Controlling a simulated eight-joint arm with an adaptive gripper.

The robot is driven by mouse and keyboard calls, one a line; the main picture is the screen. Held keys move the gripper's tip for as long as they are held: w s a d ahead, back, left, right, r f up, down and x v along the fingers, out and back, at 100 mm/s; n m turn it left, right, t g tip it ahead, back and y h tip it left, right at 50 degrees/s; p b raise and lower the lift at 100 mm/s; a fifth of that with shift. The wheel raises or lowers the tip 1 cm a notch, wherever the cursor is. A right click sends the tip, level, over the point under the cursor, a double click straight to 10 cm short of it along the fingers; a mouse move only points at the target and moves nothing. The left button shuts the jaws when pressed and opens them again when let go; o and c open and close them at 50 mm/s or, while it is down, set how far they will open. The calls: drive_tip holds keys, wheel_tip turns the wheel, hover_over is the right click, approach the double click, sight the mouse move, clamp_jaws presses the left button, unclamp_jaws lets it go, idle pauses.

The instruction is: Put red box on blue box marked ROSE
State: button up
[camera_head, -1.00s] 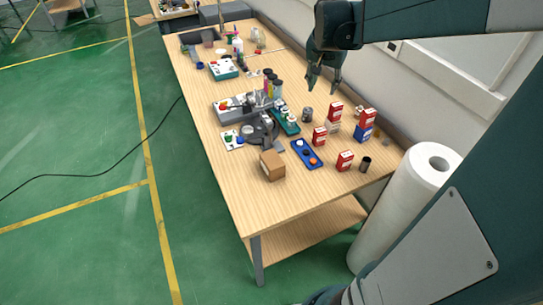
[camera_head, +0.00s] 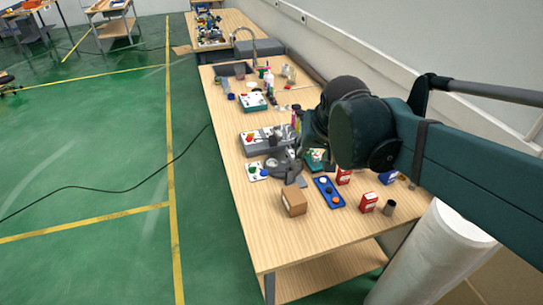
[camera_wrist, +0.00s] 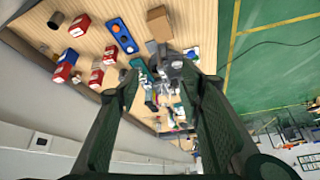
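Several red boxes stand at the near end of the wooden table. In the head view, one red box (camera_head: 368,202) is beside a dark can and another red box (camera_head: 343,176) is farther back. A blue box (camera_head: 388,177) shows below my arm, which hides what is above it. No lettering is legible. My gripper (camera_wrist: 160,80) is open and empty, above the table and apart from the boxes.
A blue tray (camera_head: 328,192) with round pieces lies near a brown carton (camera_head: 293,201). A dark can (camera_head: 389,208) stands near the table's right edge. Grey equipment (camera_head: 262,141) and bottles crowd the middle. A white roll (camera_head: 440,255) stands beside the table. The table's front is clear.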

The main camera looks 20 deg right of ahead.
drive_tip(key=s+a+f+n+t+y, duration=0.1)
drive_tip(key=s+a+f+n, duration=0.2)
drive_tip(key=s+a, duration=0.6)
drive_tip(key=shift+f+n, duration=0.3)
drive_tip(key=shift+n, duration=0.2)
drive_tip(key=shift+s+f, duration=0.1)
